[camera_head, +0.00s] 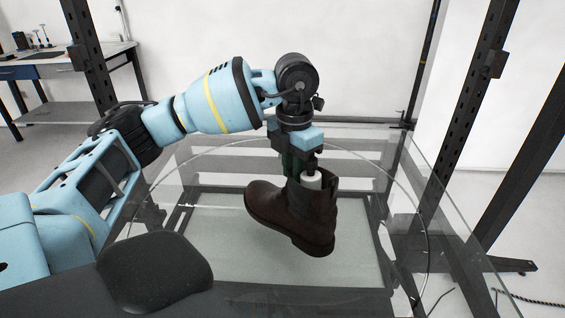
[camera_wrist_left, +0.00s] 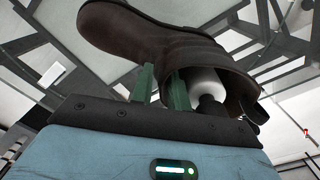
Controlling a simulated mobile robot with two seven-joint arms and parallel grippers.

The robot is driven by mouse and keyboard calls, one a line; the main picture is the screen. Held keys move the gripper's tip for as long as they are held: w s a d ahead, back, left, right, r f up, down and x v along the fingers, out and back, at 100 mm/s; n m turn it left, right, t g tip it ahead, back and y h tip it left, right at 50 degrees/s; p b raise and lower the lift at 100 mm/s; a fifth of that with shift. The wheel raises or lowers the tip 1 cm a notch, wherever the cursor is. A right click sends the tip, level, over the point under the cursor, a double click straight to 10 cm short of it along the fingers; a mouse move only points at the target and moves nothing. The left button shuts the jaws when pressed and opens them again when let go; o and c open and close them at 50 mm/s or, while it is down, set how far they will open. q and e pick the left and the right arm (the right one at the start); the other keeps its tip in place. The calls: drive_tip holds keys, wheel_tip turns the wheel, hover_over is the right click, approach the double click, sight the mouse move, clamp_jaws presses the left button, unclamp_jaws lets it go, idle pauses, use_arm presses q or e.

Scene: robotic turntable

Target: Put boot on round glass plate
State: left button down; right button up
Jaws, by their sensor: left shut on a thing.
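A dark brown boot (camera_head: 295,212) hangs from my left gripper (camera_head: 302,172) in the head view, sole down and toe toward the left. The left gripper is shut on the boot's upper shaft. In the left wrist view the boot (camera_wrist_left: 150,38) lies across the green fingers (camera_wrist_left: 162,88), and a white rounded piece (camera_wrist_left: 207,82) shows in its opening. The round glass plate (camera_head: 215,158) is a clear disc with a thin visible rim. The boot appears over the plate; I cannot tell whether its sole touches the glass. My right gripper is not in view.
A clear glass sheet with straight edges (camera_head: 462,232) lies around the plate on a dark frame. Dark perforated posts (camera_head: 470,85) stand at the right, another (camera_head: 88,55) at the back left. A workbench (camera_head: 70,62) stands at the far left.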

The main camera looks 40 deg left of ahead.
use_arm(q)
drive_tip(key=w+a, duration=0.4)
drive_tip(key=a, duration=0.2)
drive_tip(key=shift+w+f, duration=0.15)
drive_tip(key=shift+f, duration=0.1)
drive_tip(key=shift+a, duration=0.2)
drive_tip(key=shift+w+a+f, duration=0.1)
drive_tip(key=shift+a+f, duration=0.05)
drive_tip(key=shift+f, duration=0.75)
drive_tip(key=shift+w+a+f, duration=0.1)
drive_tip(key=shift+f, duration=0.8)
drive_tip(key=c, duration=1.3)
unclamp_jaws()
drive_tip(key=shift+a+f, duration=0.1)
drive_tip(key=shift+c, duration=0.2)
wheel_tip(320, 180, up, 12)
drive_tip(key=shift+p, duration=0.3)
